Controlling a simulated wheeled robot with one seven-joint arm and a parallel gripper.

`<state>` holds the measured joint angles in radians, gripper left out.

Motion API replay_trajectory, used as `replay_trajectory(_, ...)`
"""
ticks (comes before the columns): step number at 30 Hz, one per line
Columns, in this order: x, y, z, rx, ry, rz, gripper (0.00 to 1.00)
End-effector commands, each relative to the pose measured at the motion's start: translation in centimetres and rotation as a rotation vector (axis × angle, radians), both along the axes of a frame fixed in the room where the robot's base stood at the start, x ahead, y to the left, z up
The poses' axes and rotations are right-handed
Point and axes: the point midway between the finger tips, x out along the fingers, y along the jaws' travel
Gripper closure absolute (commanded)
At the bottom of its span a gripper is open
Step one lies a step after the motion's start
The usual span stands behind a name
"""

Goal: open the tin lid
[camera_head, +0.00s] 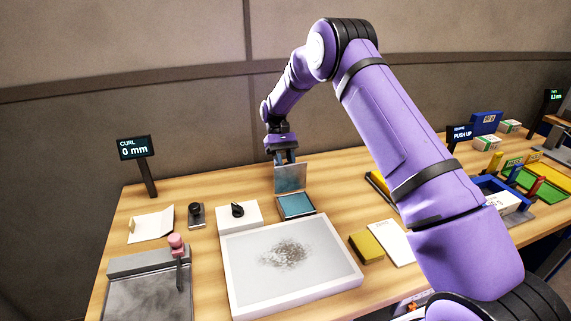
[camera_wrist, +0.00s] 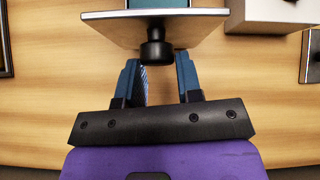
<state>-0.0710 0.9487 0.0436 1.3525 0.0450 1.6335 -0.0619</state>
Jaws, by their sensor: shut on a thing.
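The tin (camera_head: 297,206) stands on the table behind the white-framed tray, its teal inside showing. Its grey lid (camera_head: 290,179) stands up steeply at the tin's far edge, swung open. My gripper (camera_head: 286,157) is behind and above the lid, pointing down. In the wrist view the lid (camera_wrist: 120,20) is seen from behind, with a black knob (camera_wrist: 156,50) on its outer face. My gripper (camera_wrist: 158,62) has its blue fingers on either side of this knob and is shut on it. The exact finger contact is partly hidden.
A white-framed tray (camera_head: 232,268) with a grey smudge lies in front of the tin. A white block with a black knob (camera_head: 238,211) stands to its left. A yellow block (camera_head: 366,246) and paper (camera_head: 393,241) lie to the right. A wall (camera_head: 190,130) rises behind the table.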

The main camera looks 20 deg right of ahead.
Motion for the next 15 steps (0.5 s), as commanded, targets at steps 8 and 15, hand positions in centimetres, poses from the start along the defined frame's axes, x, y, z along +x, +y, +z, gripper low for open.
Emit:
replay_trajectory(8,-0.07,-0.57,-0.43,-0.008,0.003,-0.002,1.0)
replay_trajectory(15,-0.07,-0.45,-0.3,-0.005,0.004,-0.002,0.43)
